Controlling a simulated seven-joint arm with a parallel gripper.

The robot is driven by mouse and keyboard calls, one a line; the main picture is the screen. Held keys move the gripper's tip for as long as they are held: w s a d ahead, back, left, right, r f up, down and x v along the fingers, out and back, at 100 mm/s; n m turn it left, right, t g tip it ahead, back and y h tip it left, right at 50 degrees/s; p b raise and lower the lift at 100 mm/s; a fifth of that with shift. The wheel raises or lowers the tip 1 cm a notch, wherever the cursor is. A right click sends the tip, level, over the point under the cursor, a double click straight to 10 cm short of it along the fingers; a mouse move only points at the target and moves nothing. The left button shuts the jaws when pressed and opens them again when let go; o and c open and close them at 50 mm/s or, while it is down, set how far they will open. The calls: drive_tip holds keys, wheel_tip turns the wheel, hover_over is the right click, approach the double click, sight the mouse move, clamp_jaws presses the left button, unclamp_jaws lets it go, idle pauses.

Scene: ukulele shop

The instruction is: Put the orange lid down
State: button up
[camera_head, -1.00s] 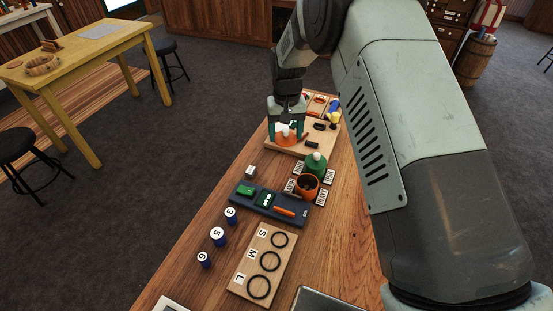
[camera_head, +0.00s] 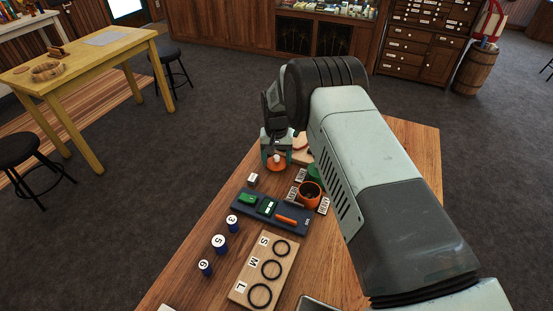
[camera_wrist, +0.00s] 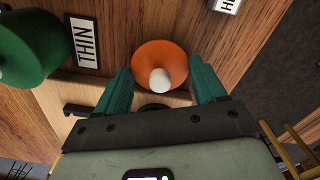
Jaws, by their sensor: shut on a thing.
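The orange lid (camera_head: 279,165) with its white knob is between the fingers of my gripper (camera_head: 276,157). In the wrist view the lid (camera_wrist: 160,55) is seen knob toward the camera, with one green finger at each side; my gripper (camera_wrist: 160,75) is shut on it. The lid is over the table near the left edge; whether its underside touches the wood is hard to tell. The open orange pot (camera_head: 309,195) stands nearer the camera and to the right, with dark contents.
A green-lidded pot (camera_head: 314,171) stands behind the orange pot, partly hidden by my arm; its green top (camera_wrist: 25,48) is close at left in the wrist view. Label cards, including a THIN card (camera_wrist: 84,42), lie around. A small white block (camera_head: 253,179) and dark tray (camera_head: 270,211) are nearby.

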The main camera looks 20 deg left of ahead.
sight(276, 156)
drive_tip(key=shift+f, duration=0.35)
drive_tip(key=shift+f, duration=0.2)
drive_tip(key=o, duration=1)
drive_tip(key=shift+r, duration=0.1)
wheel_tip(276, 156, up, 12)
drive_tip(key=shift+r, duration=0.1)
